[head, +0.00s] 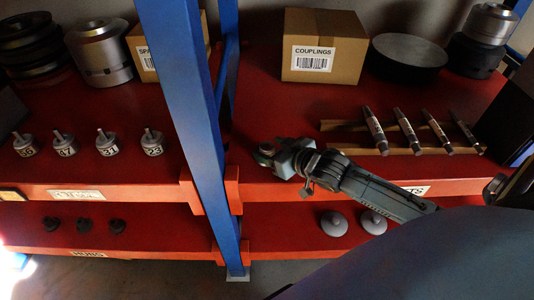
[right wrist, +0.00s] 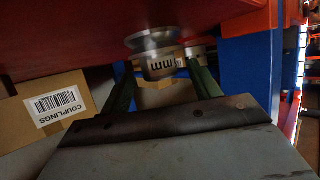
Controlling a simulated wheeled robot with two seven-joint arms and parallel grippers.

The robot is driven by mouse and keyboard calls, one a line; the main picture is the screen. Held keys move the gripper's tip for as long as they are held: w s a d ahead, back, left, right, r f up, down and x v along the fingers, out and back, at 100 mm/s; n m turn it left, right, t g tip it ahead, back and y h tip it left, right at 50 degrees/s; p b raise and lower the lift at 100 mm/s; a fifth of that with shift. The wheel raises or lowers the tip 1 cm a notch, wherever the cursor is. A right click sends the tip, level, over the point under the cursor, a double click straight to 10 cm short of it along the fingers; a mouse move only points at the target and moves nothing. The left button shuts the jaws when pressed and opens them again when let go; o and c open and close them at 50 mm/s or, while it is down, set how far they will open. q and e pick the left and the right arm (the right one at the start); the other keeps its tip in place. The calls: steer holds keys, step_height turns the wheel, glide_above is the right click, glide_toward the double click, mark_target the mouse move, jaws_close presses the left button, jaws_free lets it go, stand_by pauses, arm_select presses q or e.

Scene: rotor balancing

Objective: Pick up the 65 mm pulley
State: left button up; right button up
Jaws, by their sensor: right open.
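A small metal pulley (right wrist: 160,66) with a flared rim and a label ending in "mm" shows in the right wrist view, which looks upside down; its number is not readable. It stands on the red shelf, and in the head view it is the small pale piece (head: 266,148) partly hidden by my right gripper (head: 274,158). My right gripper (right wrist: 163,88) is open, with one green finger on each side of the pulley; I cannot tell whether either finger touches it. My left gripper is not in view.
A blue upright (head: 185,110) stands just left of my right gripper. Several numbered metal parts (head: 108,143) stand on the left shelf. A COUPLINGS box (head: 322,75) is behind, and several shafts (head: 407,130) lie on a wooden rack to the right. Discs (head: 334,223) lie below.

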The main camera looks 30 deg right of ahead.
steer(key=shift+x, duration=1.15)
steer(key=c, duration=1.2)
